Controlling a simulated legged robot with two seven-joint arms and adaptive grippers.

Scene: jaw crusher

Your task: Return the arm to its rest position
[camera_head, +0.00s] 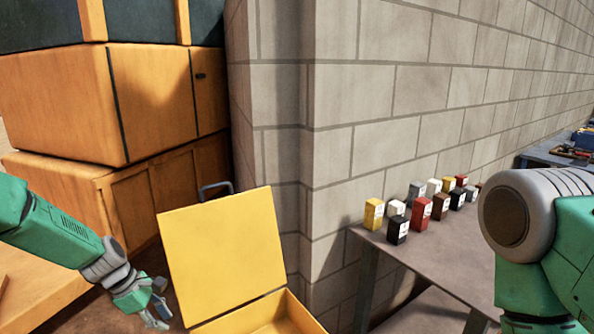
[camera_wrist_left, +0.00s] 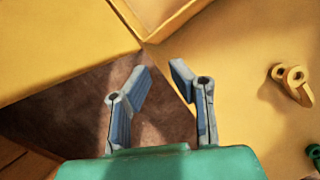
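My left arm (camera_head: 62,235) is green with grey joints and reaches in from the left. Its gripper (camera_head: 158,312) hangs low, beside the left edge of the yellow box's raised lid (camera_head: 222,255). In the left wrist view the two gripper fingers (camera_wrist_left: 156,76) stand apart with nothing between them, over a brown floor (camera_wrist_left: 70,105). My right arm (camera_head: 560,240) shows at the right edge as a green link and a large grey joint. Its gripper is out of view.
The open yellow box (camera_head: 262,318) stands close to the left gripper. A grey table (camera_head: 415,255) carries several small coloured boxes along a block wall (camera_head: 410,100). An orange cabinet (camera_head: 110,100) stands at the left. A yellow ring-shaped thing (camera_wrist_left: 291,80) lies right in the wrist view.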

